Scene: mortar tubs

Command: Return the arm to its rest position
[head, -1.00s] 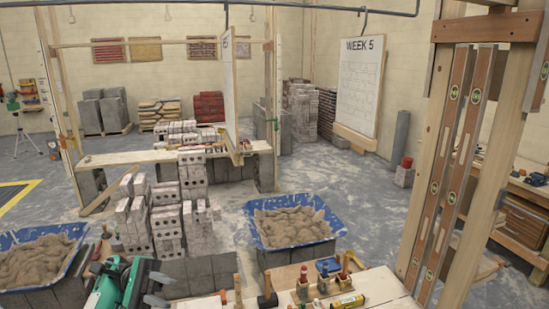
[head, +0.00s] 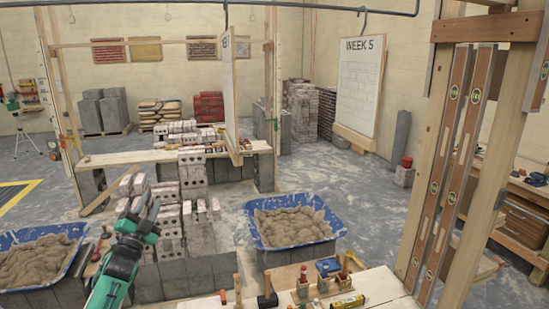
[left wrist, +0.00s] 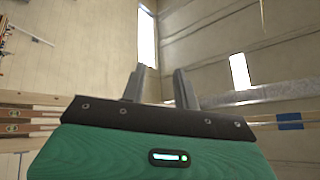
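My left arm, green and black, rises from the bottom left of the head view. Its left gripper (head: 149,204) points upward in front of the grey block stack. In the left wrist view the gripper (left wrist: 159,77) shows two dark fingers standing apart with nothing between them, against the wall and ceiling. The left blue mortar tub (head: 78,232) stands left of the arm, and the right blue mortar tub (head: 252,238) stands to its right. Both hold sandy mortar. My right gripper is not in view.
A wooden bench (head: 385,289) with mallets and small tools lies at the bottom. Wooden posts with spirit levels (head: 443,180) stand at the right. A stack of grey blocks (head: 195,180) is behind my left arm. A hanging board (head: 360,85) reads WEEK 5.

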